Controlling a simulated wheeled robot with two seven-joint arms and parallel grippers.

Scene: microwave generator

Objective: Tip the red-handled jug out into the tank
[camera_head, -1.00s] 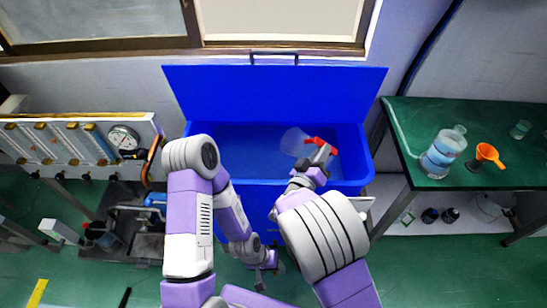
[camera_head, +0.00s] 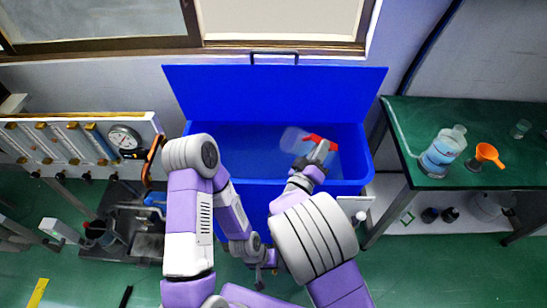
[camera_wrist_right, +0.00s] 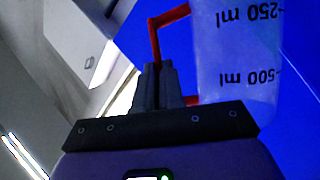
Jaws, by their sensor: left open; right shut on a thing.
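The clear jug (camera_head: 292,139) with its red handle (camera_head: 321,143) is held over the open blue tank (camera_head: 245,150), tilted well over with its body to the left of the handle. My right gripper (camera_head: 313,163) is shut on the red handle. In the right wrist view, the jug wall (camera_wrist_right: 235,60) shows upside-down 250 ml and 500 ml marks beside the shut fingers (camera_wrist_right: 160,85). I cannot tell whether liquid is in the jug or flowing. My left gripper (camera_head: 266,268) is open and empty, low in front of the tank.
The tank's blue lid (camera_head: 275,92) stands open against the wall. On the right, a green table (camera_head: 405,115) bears a blue-banded clear container (camera_head: 442,152), an orange funnel (camera_head: 487,155) and a small clear cup (camera_head: 520,129). A gauge panel (camera_head: 80,140) stands on the left.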

